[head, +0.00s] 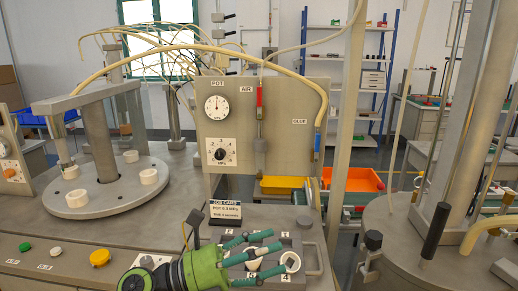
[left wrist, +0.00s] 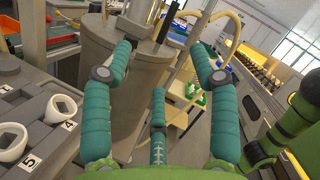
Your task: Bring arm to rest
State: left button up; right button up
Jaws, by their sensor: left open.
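My left gripper (head: 278,252) has a green wrist and teal fingers. It is low in the middle of the head view, over or beside the grey numbered block (head: 312,237); the exact height is hard to tell. In the left wrist view my left gripper (left wrist: 163,70) has its fingers spread wide, with nothing between them. A white ring (head: 291,262) shows by the fingertips in the head view. The wrist view shows white rings (left wrist: 63,105) on the block, left of the fingers and apart from them. My right gripper is not in view.
A job card (head: 225,210) stands behind the gripper, before the gauge panel (head: 265,130). A round plate with white rings (head: 105,188) is at left. A large grey column (head: 468,110) rises at right. In the wrist view, a grey cylinder (left wrist: 110,95) lies beyond the fingers.

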pick_arm(q)
jog(key=w+a+n+t+y, duration=0.5)
jog(key=a+n+t+y, duration=0.35)
jog(key=n+t, duration=0.9)
jog(key=s+a+f+n+g+y, duration=0.35)
jog(key=a+f+n+y, duration=0.25)
jog(key=f+n, duration=0.35)
jog(key=s+a+f+n+g+y, duration=0.2)
jog(key=a+f+n+g+y, duration=0.35)
jog(key=f+n, duration=0.4)
jog(key=s+f+n+g, duration=0.1)
jog(key=s+f+g, duration=0.5)
jog(key=s, duration=0.5)
jog(key=s+f+n+g, duration=0.2)
jog(key=s+f+g, duration=0.2)
jog(key=s+f, duration=0.55)
notch_tip(320, 180, down, 22)
jog(key=s, duration=0.2)
jog(key=s+a+f+g, duration=0.1)
jog(key=s+f, duration=0.5)
jog(key=s, duration=0.2)
jog(key=s+a+f+g+p, duration=0.1)
jog(key=s+a+f, duration=0.1)
jog(key=s+f, duration=0.5)
jog(key=shift+s+a+f+m, duration=0.25)
jog(key=shift+s+a+m, duration=0.05)
jog(key=shift+s+m, duration=0.15)
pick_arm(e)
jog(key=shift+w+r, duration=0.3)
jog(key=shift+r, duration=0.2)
